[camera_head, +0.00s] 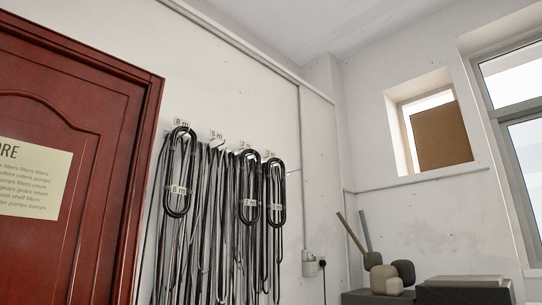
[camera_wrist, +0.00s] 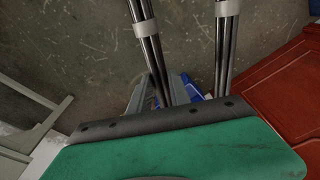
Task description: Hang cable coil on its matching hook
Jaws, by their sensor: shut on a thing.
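In the wrist view, two dark cable strands with pale bands (camera_wrist: 150,45) run down from the top edge and pass behind a wide green and dark bolted piece. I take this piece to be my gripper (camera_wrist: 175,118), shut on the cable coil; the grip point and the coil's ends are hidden. In the head view my gripper does not show. A row of labelled hooks is on the white wall. The left hook's label (camera_head: 181,122) reads 8 m, and a coil tagged 8 m (camera_head: 168,178) hangs there. The hook labelled 5 m (camera_head: 216,134) shows no oval coil, only long strands.
Two more oval coils, the middle one (camera_head: 241,187) and the right one (camera_head: 283,190), hang farther right; their small tags are hard to read. A red door (camera_head: 80,120) stands left of the hooks. Dark boxes (camera_head: 465,293) with rounded objects stand at lower right.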

